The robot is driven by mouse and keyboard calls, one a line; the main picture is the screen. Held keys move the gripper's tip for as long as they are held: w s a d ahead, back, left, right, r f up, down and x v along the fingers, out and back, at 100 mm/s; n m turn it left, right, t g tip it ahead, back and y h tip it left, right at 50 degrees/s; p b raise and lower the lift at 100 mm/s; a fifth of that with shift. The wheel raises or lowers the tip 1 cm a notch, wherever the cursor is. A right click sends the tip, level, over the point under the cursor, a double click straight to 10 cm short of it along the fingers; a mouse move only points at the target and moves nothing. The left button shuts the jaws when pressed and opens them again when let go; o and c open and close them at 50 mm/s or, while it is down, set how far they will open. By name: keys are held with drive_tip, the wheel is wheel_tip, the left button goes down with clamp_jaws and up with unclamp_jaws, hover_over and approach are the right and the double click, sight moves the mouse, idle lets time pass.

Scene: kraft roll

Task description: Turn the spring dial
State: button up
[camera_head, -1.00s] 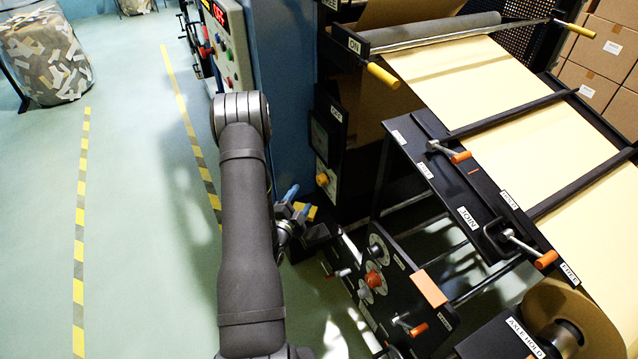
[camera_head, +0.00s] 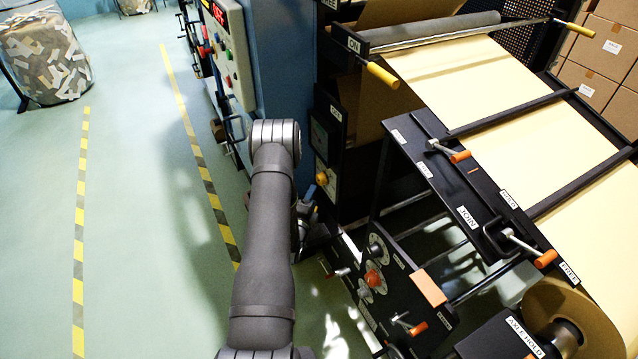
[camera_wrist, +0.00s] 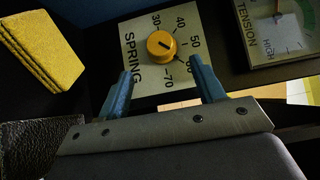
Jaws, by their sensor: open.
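Nothing is between the fingers.
A tension gauge (camera_wrist: 275,30) sits right of the dial plate. A yellow ribbed block (camera_wrist: 38,48) is at the left in the wrist view. The black machine frame with orange-handled levers (camera_head: 461,156) stands right of my arm. Open floor (camera_head: 130,200) lies to the left.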

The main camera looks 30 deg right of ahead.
sight(319, 182)
drive_tip(key=x, duration=0.8)
drive_tip(key=shift+w+d, duration=0.1)
drive_tip(key=shift+d, duration=0.05)
drive_tip(key=c, duration=0.8)
